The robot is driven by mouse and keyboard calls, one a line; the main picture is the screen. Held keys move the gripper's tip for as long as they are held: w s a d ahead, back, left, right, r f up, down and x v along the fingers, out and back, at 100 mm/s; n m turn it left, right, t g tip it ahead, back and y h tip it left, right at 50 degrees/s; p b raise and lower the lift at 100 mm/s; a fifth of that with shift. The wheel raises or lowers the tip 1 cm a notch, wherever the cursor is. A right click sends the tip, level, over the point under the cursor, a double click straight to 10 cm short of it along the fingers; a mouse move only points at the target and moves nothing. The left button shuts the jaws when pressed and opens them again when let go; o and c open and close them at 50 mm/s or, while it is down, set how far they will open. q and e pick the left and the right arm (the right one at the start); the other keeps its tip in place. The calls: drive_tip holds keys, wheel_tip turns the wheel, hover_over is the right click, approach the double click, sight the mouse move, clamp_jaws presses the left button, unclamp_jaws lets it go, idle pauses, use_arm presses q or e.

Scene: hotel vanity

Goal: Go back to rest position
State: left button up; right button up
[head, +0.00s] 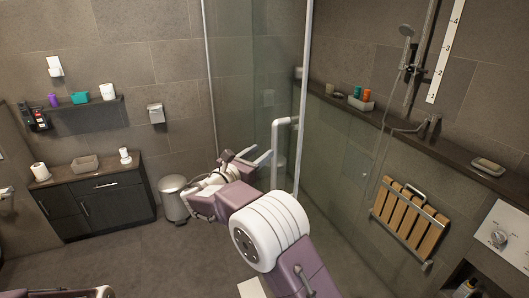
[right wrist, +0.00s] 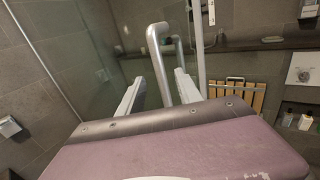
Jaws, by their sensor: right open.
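My right gripper (head: 247,157) is raised in the middle of the head view, in front of the glass shower screen. My right arm reaches up from the lower right of the head view. My left gripper is not in view; only a mauve part of mine shows at the bottom left.
The glass screen (head: 340,165) with its handle (head: 276,150) stands close to my right gripper. A steel bin (head: 173,198) and a dark cabinet (head: 98,205) are at the left. A folding wooden seat (head: 408,222) is on the right wall. The floor at centre left is clear.

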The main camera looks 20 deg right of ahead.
drive_tip(key=s+d+r+m+g+h, duration=0.1)
drive_tip(key=s+d+r+m+g, duration=0.2)
drive_tip(key=d, duration=0.6)
drive_tip(key=s+d+f+m+g+y, duration=0.2)
drive_tip(key=s+f+m+g+y, duration=0.1)
drive_tip(key=s+f, duration=0.45)
drive_tip(key=s+d+f+m+g+y, duration=0.3)
drive_tip(key=s+f, duration=0.4)
drive_tip(key=s, duration=0.2)
drive_tip(key=s+a+f+m+y, duration=0.9)
drive_tip(key=s+a+f+m, duration=0.3)
drive_tip(key=a+f+m, duration=0.2)
drive_tip(key=a+m, duration=0.2)
drive_tip(key=m, duration=0.1)
drive_tip(key=shift+s+f+g, duration=0.2)
drive_tip(key=shift+s+g, duration=0.05)
drive_tip(key=shift+g, duration=0.15)
